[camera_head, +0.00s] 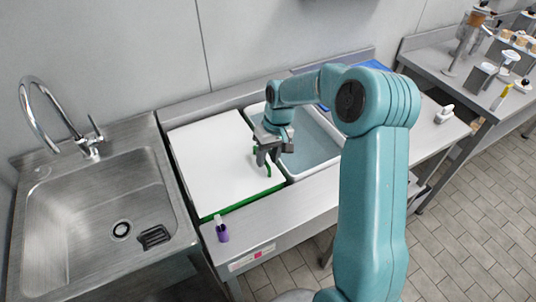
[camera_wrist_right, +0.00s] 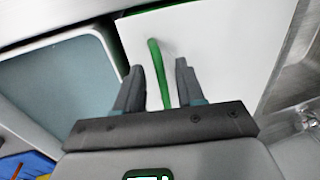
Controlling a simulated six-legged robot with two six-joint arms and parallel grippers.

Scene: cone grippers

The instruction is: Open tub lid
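The white tub lid (camera_head: 215,163) with a green edge lies flat beside the sink. A green handle (camera_head: 268,167) stands on its right side. My right gripper (camera_head: 262,158) is over the handle. In the right wrist view, the lid (camera_wrist_right: 215,40) fills the upper middle, and the green handle (camera_wrist_right: 156,62) runs between the two fingers of my right gripper (camera_wrist_right: 158,70). The fingers are apart, with a gap visible on both sides of the handle. An uncovered tub (camera_head: 310,148) with a grey-blue inside is to the right of the lid. My left gripper is not in view.
A metal sink (camera_head: 100,210) with a tall tap (camera_head: 45,115) is on the left. A small purple bottle (camera_head: 222,230) stands at the counter's front edge. Blue material (camera_head: 372,66) lies behind my right arm. A bench with several lab items (camera_head: 485,75) is at the right.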

